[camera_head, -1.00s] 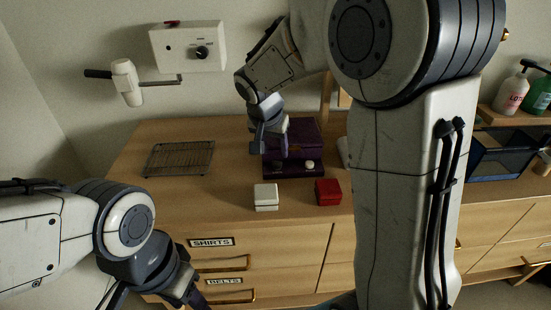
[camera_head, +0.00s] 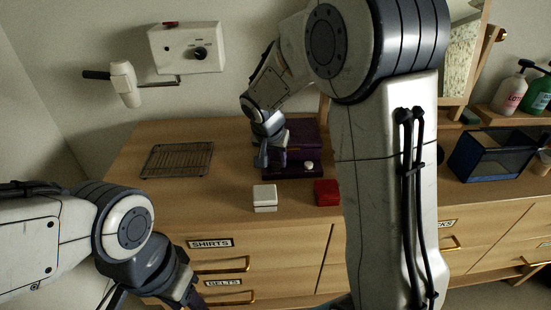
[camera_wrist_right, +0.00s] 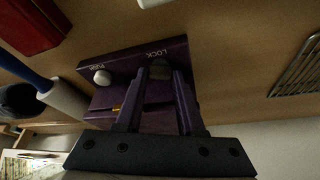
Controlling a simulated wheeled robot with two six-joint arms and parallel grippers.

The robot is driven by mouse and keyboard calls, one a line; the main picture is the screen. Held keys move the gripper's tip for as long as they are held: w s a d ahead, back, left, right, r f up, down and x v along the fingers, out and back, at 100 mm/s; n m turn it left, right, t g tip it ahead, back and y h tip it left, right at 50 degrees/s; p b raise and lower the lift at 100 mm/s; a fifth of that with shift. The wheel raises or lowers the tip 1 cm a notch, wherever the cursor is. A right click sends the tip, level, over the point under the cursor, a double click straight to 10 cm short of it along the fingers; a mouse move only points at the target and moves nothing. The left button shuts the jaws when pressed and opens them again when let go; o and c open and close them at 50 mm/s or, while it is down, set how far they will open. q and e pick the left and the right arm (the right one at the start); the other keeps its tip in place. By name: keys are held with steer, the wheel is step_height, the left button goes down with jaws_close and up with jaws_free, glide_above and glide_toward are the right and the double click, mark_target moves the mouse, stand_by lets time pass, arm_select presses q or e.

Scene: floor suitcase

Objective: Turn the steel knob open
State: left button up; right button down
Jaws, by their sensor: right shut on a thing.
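A purple box (camera_head: 303,136) stands on the dresser top, with a low front part marked LOCK and PUSH in the right wrist view. The steel knob (camera_wrist_right: 160,68) is at the LOCK mark, between the fingertips of my right gripper (camera_wrist_right: 158,78), which is shut on it. In the head view my right gripper (camera_head: 264,158) hides this knob. A pale round button (camera_wrist_right: 102,77) sits at the PUSH mark, clear of the fingers; it also shows in the head view (camera_head: 308,166). My left gripper (camera_head: 182,291) is at the bottom edge, partly cut off, its fingers unclear.
A white box (camera_head: 265,198) and a red box (camera_head: 326,192) lie in front of the purple box. A wire rack (camera_head: 178,159) lies at left. A wall unit with a dial (camera_head: 188,48) hangs above. A blue-framed bin (camera_head: 490,155) stands at right.

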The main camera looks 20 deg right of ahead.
steer(key=shift+d+r+n+y+p, duration=0.15)
steer(key=shift+n+y+p, duration=0.2)
steer(key=shift+n, duration=0.35)
steer(key=shift+s+r+n+t+y+p, duration=0.1)
steer(key=shift+n+t+y+p, duration=0.2)
steer(key=shift+n+p, duration=0.65)
steer(key=shift+f+n+p, duration=0.2)
steer(key=shift+n+p, duration=0.45)
steer(key=c, duration=0.8)
jaws_free()
steer(key=v, duration=1)
steer(key=shift+s, duration=0.2)
